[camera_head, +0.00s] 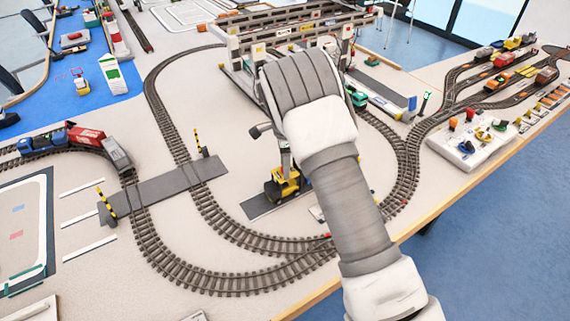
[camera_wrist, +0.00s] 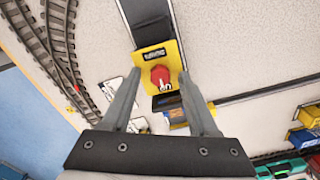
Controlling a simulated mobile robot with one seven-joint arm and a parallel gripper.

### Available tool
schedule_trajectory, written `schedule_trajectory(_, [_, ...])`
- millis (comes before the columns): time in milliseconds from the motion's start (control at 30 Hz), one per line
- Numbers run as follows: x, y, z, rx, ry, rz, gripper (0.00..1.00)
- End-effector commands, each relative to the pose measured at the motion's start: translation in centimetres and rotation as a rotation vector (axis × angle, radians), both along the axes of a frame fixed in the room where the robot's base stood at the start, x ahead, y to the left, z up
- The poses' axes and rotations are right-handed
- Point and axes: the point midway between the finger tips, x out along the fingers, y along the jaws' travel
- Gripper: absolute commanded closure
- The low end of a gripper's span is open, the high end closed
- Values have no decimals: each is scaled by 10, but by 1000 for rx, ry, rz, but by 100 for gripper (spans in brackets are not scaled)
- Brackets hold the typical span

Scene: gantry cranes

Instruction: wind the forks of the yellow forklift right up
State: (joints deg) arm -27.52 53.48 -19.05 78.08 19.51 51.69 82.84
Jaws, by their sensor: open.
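The yellow forklift (camera_head: 283,185) stands on a dark grey strip inside the track loop in the head view, partly hidden by my arm. In the wrist view its yellow body (camera_wrist: 148,57) shows from above, with a red knob (camera_wrist: 160,76) on it and a dark part beyond. My gripper (camera_wrist: 159,80) is open, with one finger on each side of the red knob in the picture. Whether the fingers touch the knob cannot be told. The forks and their height cannot be made out clearly. In the head view my arm hides most of the gripper.
Curved railway track (camera_head: 205,280) loops around the forklift. A gantry crane (camera_head: 290,30) stands behind my arm. A white tray (camera_head: 472,140) with small parts lies at the right, near the table edge. A red and blue train (camera_head: 85,138) stands on the left.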

Motion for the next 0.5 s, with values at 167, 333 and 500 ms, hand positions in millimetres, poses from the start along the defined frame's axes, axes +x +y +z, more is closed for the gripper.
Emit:
schedule_trajectory(167, [1, 0, 7, 2, -3, 0, 40])
schedule_trajectory(333, [1, 1, 36, 2, -5, 1, 40])
schedule_trajectory(500, [1, 1, 78, 3, -5, 1, 40])
